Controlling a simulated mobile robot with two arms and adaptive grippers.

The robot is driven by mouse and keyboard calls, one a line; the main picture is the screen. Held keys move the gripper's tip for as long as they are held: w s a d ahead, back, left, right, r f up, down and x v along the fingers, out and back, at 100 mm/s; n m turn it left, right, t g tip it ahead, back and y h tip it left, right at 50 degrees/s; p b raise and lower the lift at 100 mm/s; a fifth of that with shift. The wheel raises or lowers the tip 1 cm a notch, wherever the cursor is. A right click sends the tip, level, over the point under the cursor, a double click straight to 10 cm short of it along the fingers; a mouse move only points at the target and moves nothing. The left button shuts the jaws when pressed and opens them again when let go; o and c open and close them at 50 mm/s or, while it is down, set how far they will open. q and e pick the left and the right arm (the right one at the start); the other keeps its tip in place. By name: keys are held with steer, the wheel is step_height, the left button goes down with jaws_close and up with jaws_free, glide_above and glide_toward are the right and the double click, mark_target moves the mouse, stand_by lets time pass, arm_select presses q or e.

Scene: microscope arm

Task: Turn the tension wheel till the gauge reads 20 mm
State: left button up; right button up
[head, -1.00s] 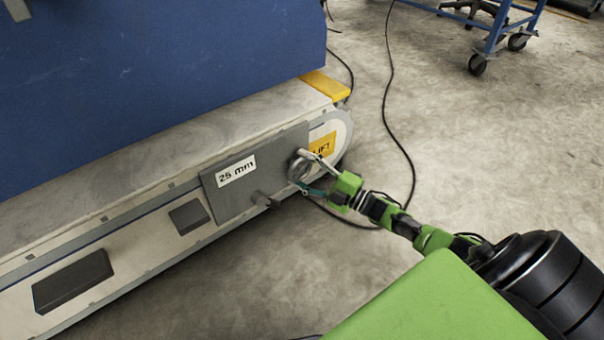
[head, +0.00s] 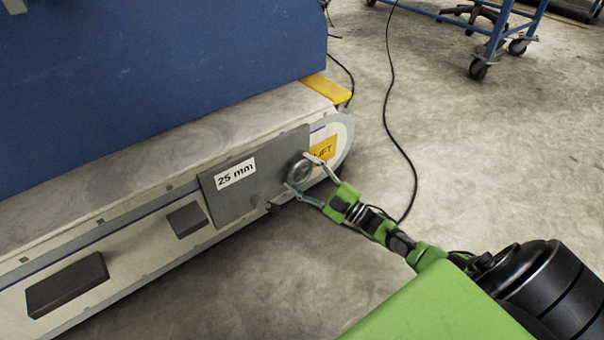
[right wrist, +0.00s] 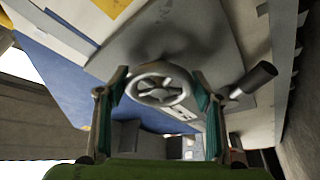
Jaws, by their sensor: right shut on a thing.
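The tension wheel (head: 301,173) is a small grey metal handwheel on a grey plate (head: 238,200) at the machine's right end. The gauge label (head: 236,173) on that plate reads 25 mm. My right gripper (head: 298,171) is shut on the wheel, one finger at its upper edge and one at its lower left. In the right wrist view the spoked wheel (right wrist: 160,85) sits between the two teal-lined fingers. A dark peg (right wrist: 253,80) juts from the plate beside it. My left gripper is not in view.
A yellow LIFT label (head: 323,149) is beside the wheel. The big blue body (head: 160,80) stands above the pale base. A black cable (head: 392,110) runs over the floor to the right. A blue wheeled cart (head: 490,35) stands far off.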

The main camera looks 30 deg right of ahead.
steer(key=shift+d, duration=0.1)
steer(key=o, duration=1.1)
steer(key=v, duration=1.2)
